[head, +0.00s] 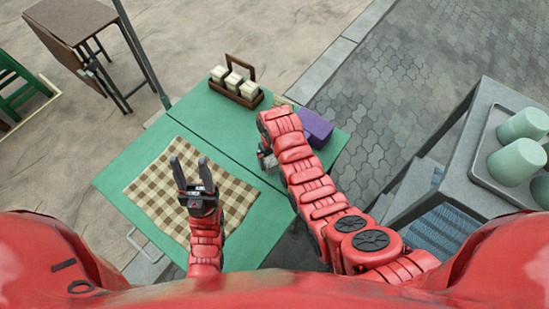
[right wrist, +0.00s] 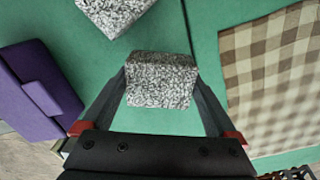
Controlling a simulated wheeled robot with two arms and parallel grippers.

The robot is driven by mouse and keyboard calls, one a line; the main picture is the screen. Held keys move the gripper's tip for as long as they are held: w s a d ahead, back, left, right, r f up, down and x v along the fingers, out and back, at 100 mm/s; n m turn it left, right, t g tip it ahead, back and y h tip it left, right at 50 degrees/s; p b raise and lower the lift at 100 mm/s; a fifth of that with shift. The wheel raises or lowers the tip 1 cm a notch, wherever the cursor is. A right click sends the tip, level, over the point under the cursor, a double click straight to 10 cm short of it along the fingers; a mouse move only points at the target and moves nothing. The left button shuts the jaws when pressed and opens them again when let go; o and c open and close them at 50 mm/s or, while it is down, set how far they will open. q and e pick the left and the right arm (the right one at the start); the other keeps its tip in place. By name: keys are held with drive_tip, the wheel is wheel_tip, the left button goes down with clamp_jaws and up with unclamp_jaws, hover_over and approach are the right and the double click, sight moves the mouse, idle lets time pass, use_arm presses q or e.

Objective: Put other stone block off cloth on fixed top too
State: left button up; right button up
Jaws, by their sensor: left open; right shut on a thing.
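My right gripper (right wrist: 160,96) is shut on a speckled grey stone block (right wrist: 160,80) over the green table (head: 150,140). Whether this block touches the table I cannot tell. A second stone block (right wrist: 112,12) is on the green surface at the top of the right wrist view, left of the seam. In the head view the right arm hides most of this; a small grey patch beside it is unclear. The checked cloth (head: 160,180) lies on the near-left part of the table, with no block visible on it. My left gripper (head: 192,174) is open and empty above the cloth.
A purple box-like object (head: 316,127) is just beyond the right arm; it also shows in the right wrist view (right wrist: 30,90). A wooden carrier (head: 250,100) with pale objects stands at the table's far edge. A tray (head: 483,160) with green cups is at right.

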drive_tip(key=shift+w+d, duration=0.2)
drive_tip(key=shift+w, duration=0.45)
drive_tip(key=shift+w+d, duration=0.15)
drive_tip(key=shift+f+p, duration=0.25)
drive_tip(key=shift+p, duration=0.1)
drive_tip(key=shift+f, duration=0.85)
drive_tip(key=shift+w+f, duration=0.1)
drive_tip(key=shift+f, duration=0.6)
